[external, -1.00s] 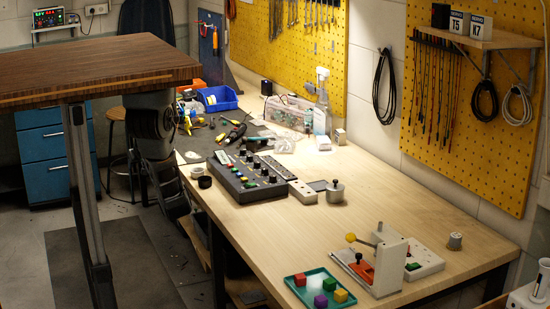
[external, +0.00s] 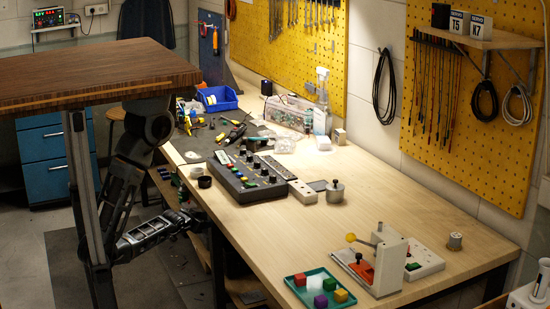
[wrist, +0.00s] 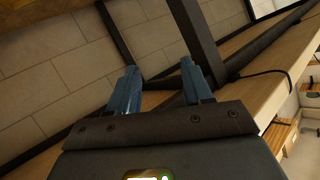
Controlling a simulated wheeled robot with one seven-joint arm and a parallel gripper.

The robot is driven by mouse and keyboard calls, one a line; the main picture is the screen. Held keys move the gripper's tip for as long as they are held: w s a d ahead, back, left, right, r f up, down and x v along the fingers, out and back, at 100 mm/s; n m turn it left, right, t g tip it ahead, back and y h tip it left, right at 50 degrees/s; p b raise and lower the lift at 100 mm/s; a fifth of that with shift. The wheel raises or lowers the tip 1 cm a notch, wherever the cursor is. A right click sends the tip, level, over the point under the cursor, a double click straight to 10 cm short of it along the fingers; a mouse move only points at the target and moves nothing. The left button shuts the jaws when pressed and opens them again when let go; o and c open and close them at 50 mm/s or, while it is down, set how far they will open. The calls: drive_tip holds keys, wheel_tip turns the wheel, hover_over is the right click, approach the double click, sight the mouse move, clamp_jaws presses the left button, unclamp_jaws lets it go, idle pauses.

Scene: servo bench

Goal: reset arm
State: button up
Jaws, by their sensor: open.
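My gripper (external: 192,219) is at the left front edge of the workbench, below the tabletop level, at the end of my folded arm. In the wrist view its two blue fingers (wrist: 160,88) stand apart with nothing between them. They point toward dark bench legs, a wooden lower shelf and the tiled wall. In the external view the fingertips are small and dark against the bench's underside, and I cannot tell whether they touch anything.
The workbench (external: 400,215) holds a black control panel (external: 262,178), a teal tray (external: 297,283) with coloured cubes and a lever press (external: 388,262). A brown wooden tabletop (external: 90,68) partly covers my arm. A lower shelf with boxes is beside my gripper. Floor at lower left is free.

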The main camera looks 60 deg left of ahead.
drive_tip(key=s+d+r+m+t+h, duration=0.1)
drive_tip(key=s+d+r+t+h, duration=0.15)
drive_tip(key=d+r, duration=0.45)
drive_tip(key=s+d+r+m+t+h, duration=0.1)
drive_tip(key=s+d+r+m+h, duration=0.2)
drive_tip(key=d, duration=0.7)
drive_tip(key=s+d+r+t+h, duration=0.1)
drive_tip(key=s+d+r+h, duration=0.3)
drive_tip(key=d, duration=0.5)
wheel_tip(320, 180, up, 13)
drive_tip(key=p, duration=1.3)
drive_tip(key=shift+s+a+y, duration=0.2)
drive_tip(key=shift+y, duration=0.25)
